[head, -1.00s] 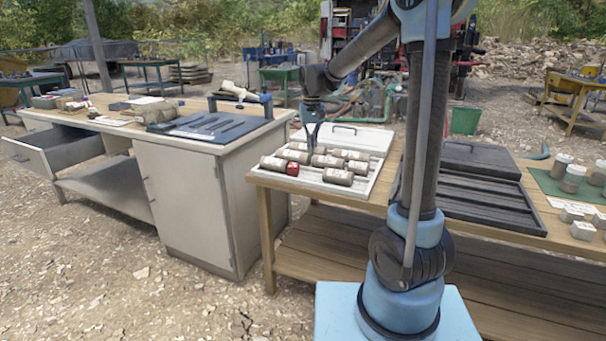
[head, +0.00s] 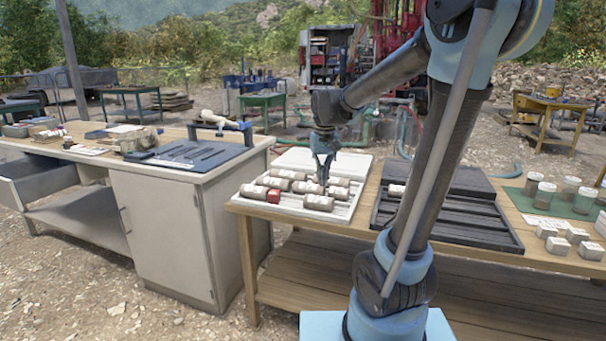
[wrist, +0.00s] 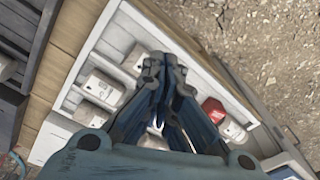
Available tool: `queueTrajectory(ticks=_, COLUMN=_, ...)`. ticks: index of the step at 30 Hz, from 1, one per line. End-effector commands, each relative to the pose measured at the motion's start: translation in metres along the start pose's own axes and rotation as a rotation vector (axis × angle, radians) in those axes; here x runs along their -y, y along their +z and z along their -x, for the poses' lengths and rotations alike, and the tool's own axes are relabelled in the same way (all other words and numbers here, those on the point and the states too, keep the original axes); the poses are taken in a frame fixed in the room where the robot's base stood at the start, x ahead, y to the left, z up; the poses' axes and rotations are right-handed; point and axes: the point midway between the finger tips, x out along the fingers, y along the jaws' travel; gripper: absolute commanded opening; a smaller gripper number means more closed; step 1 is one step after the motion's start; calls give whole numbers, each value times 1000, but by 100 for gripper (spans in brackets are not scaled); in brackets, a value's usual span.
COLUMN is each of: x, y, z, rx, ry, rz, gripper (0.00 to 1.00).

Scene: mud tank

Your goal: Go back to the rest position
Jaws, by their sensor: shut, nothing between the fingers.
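My gripper (head: 322,184) is shut and empty, pointing down over the white tray (head: 347,208) with its fingertips close above the samples. In the wrist view my gripper's fingertips (wrist: 162,66) are together over the tray (wrist: 117,48). Several brown cylindrical samples with white labels lie in the tray, such as one at the front right (head: 319,202). One has a red end (head: 273,196), which also shows in the wrist view (wrist: 213,109). The fingers partly hide the tray's middle. I cannot tell if they touch a sample.
A dark slotted tray (head: 450,229) stands right of the white one, with one sample (head: 396,190) in it. My arm hides part of it. Jars (head: 543,194) and white boxes (head: 559,246) stand farther right. A cabinet bench (head: 165,230) with an open drawer stands left.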

Motion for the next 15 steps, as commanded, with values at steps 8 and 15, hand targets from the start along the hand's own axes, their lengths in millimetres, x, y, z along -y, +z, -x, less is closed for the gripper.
queueTrajectory(ticks=8, x=-40, y=70, z=-7, rx=-34, ry=1, rz=-30, gripper=0)
queueTrajectory(ticks=15, x=-65, y=127, z=-25, rx=-64, ry=6, rz=-53, gripper=0)
